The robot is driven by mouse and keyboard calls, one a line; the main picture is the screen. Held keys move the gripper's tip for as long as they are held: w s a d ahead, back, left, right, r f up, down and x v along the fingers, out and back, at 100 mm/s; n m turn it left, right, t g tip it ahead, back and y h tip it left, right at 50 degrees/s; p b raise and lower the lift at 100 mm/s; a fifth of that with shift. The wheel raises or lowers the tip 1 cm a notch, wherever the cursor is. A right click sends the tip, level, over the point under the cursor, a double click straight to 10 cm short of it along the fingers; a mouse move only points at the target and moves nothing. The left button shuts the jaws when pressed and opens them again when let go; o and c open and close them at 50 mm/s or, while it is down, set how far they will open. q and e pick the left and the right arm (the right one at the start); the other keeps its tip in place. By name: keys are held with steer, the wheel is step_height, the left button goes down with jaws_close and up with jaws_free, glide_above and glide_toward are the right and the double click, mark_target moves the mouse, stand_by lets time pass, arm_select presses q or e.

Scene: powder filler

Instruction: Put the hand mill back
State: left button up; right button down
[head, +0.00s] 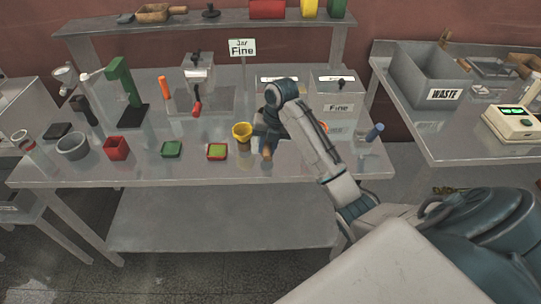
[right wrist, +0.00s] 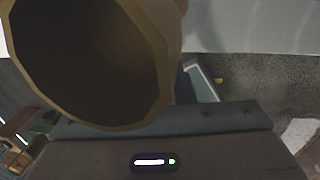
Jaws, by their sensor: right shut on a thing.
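My right gripper (head: 267,143) is over the front middle of the steel table, just right of the yellow bucket. It is shut on a tan, hollow, round-mouthed thing, which I take to be the hand mill (right wrist: 100,60). In the right wrist view its open, dark mouth fills the upper left. In the head view only a small brown end of the mill (head: 267,153) shows below the gripper, close above the tabletop; I cannot tell whether it touches. The fingers are mostly hidden. My left gripper is not in view.
The yellow bucket (head: 242,135) stands close left of the gripper. Green (head: 172,149) and red (head: 116,148) boxes and a grey bowl (head: 72,146) line the front left. A "Jar Fine" sign (head: 242,48) and a "Fine" bin (head: 338,92) stand behind. A WASTE bin (head: 430,75) is right.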

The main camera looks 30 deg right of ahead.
steer(key=shift+d+r, duration=0.15)
steer(key=shift+d, duration=0.45)
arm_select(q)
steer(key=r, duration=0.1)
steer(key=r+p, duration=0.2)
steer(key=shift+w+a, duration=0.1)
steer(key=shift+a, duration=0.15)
arm_select(e)
steer(key=x, duration=0.3)
steer(key=shift+s+d+f, duration=0.15)
steer(key=shift+d+f, duration=0.1)
steer(key=shift+f, duration=0.05)
steer(key=c, duration=1.2)
jaws_free()
steer(key=shift+f, duration=0.1)
